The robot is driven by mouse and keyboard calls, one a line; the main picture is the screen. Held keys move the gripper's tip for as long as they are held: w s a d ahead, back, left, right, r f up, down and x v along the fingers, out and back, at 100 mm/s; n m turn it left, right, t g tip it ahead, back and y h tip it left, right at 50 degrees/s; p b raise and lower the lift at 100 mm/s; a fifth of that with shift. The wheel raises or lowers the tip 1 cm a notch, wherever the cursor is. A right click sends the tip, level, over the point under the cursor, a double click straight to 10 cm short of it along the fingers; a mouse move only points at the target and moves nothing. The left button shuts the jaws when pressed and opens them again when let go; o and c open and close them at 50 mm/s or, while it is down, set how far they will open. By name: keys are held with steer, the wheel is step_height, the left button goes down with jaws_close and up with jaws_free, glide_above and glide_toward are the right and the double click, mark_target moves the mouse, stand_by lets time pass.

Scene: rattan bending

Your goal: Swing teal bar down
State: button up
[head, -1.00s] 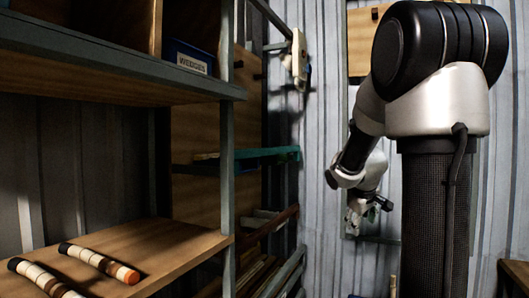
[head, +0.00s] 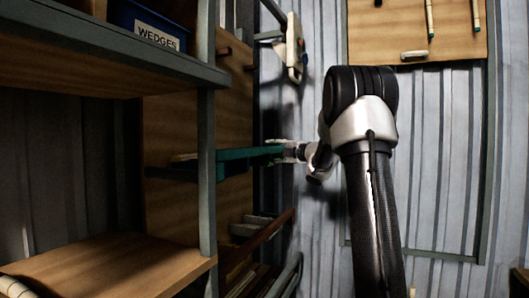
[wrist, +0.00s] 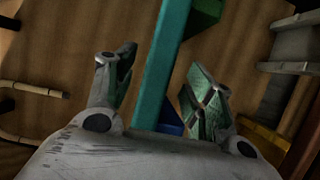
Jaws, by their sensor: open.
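The teal bar (head: 248,153) sticks out from the wooden back panel, about level, behind the shelf post. Its right end is at my gripper (head: 284,151), which comes in from the right. In the wrist view, the teal bar (wrist: 165,62) runs between the two spread fingers of my gripper (wrist: 163,82), with a gap visible on each side. My gripper is open. Whether a finger touches the bar cannot be told.
A grey-framed shelf (head: 208,150) stands at the left, with a blue WEDGES bin (head: 150,27) on top. A red-brown bar (head: 262,235) lies below the teal bar. A pale wall device (head: 294,48) hangs above. A wooden tool board (head: 405,35) is at the upper right.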

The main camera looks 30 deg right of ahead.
mark_target(269, 150)
steer(key=x, duration=0.5)
steer(key=shift+w, duration=0.4)
jaws_close()
